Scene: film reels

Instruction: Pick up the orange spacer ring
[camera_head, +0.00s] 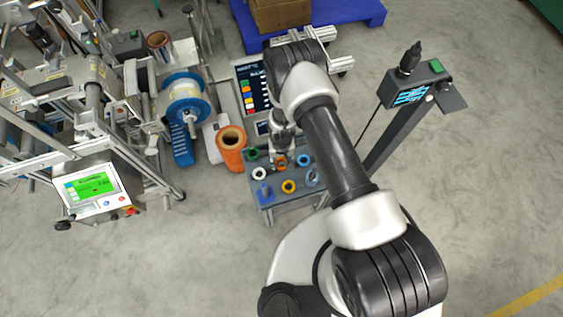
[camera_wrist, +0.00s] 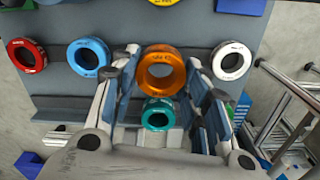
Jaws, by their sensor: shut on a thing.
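The orange spacer ring (camera_wrist: 146,74) is between the two fingers of my gripper (camera_wrist: 162,62) in the wrist view. One finger is on each side of it, and my gripper is shut on it. The ring's face and central hole show clearly. In the head view the orange ring (camera_head: 281,163) shows small at my gripper (camera_head: 281,153), over the grey table (camera_head: 283,207). I cannot tell whether the ring is touching the table or slightly raised.
In the wrist view a blue ring (camera_wrist: 74,56) and a red ring (camera_wrist: 13,57) lie left, a white ring (camera_wrist: 218,60) right, and a teal ring (camera_wrist: 146,116) nearer. A yellow ring (camera_head: 289,187) is on the table's front part. A large orange roll (camera_head: 231,158) stands left of the table.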

